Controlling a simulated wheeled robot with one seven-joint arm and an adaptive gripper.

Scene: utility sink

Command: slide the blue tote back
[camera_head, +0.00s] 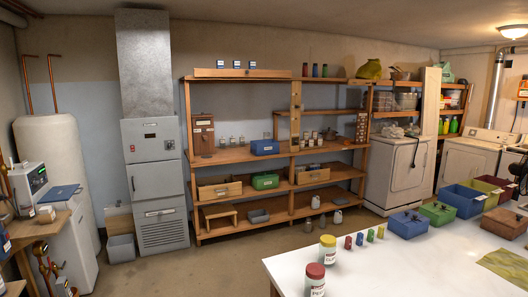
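A blue open-topped tote (462,203) stands at the far right of the white table, in a row of coloured bins. No hand is seen touching its left or front side. A dark mechanical shape (519,170) at the right picture edge, above the bins, looks like my gripper. It is cut off by the frame, and its fingers cannot be made out. Another blue box (265,148) is on the wooden shelf, and a blue container with small items on top (407,225) is on the table in front of the tote.
A green container (437,214) and a brown box (505,223) stand close in front of the tote. Maroon (486,189) and yellow-green bins stand beyond it. Jars (327,253) and small coloured pieces are at the table's left. The white tabletop (400,268) is clear at centre front.

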